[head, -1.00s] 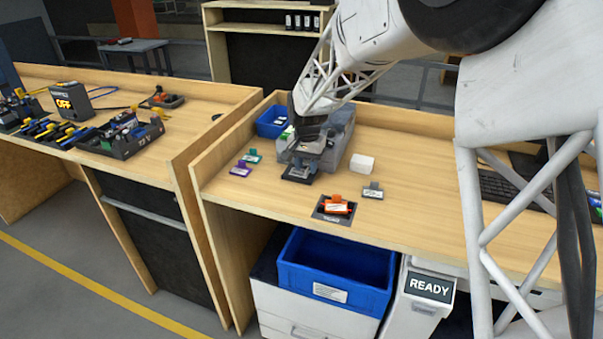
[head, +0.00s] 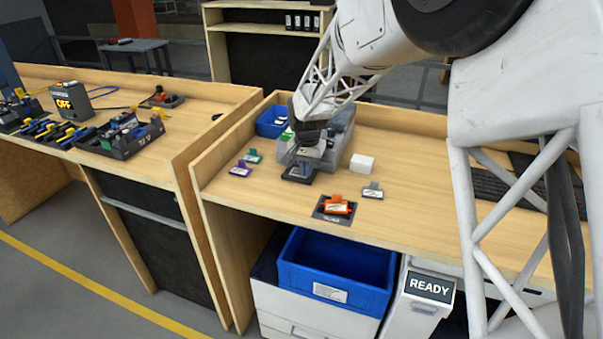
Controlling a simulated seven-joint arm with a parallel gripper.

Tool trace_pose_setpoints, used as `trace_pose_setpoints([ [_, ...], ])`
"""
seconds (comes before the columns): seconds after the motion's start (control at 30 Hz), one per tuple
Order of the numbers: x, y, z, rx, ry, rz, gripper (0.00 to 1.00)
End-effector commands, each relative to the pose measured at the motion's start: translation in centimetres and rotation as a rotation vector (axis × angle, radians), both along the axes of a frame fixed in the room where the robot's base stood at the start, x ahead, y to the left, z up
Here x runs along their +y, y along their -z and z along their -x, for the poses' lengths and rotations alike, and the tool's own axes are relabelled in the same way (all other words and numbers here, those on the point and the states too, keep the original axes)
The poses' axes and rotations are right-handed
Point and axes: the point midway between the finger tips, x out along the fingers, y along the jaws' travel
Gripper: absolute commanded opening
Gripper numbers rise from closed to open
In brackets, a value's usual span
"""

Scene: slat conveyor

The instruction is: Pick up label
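My gripper (head: 309,156) points down over a small dark pad (head: 292,178) on the right-hand workbench. A grey-blue piece shows at the pad under the fingers, and I cannot tell whether they hold it. Small tagged labels lie on the bench: a purple one (head: 240,169) and a green one (head: 253,156) left of the gripper, and a grey one (head: 373,190) to its right. An orange one (head: 337,206) sits on a dark square plate (head: 326,217) near the front edge. The finger gap is too small and partly hidden to read.
A clear grey bin (head: 341,140) and a blue bin (head: 270,122) stand close behind my gripper. A white block (head: 362,163) lies to its right. A blue crate (head: 333,292) stands below the bench edge, beside a READY sign (head: 430,286). The bench's front left is clear.

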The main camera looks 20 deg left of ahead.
Motion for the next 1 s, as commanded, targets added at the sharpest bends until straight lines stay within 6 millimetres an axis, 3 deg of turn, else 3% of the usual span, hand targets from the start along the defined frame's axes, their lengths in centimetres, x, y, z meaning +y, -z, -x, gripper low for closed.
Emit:
trace_pose_setpoints([
  [0.53, 0.0, -0.4, 0.0, -0.001, 0.000, -0.001, 0.00],
  [0.87, 0.0, -3.7, -0.1, -0.003, 0.000, -0.002, 0.00],
  [1.0, -0.9, -3.7, 1.4, 0.000, 0.000, 0.000, 0.00],
])
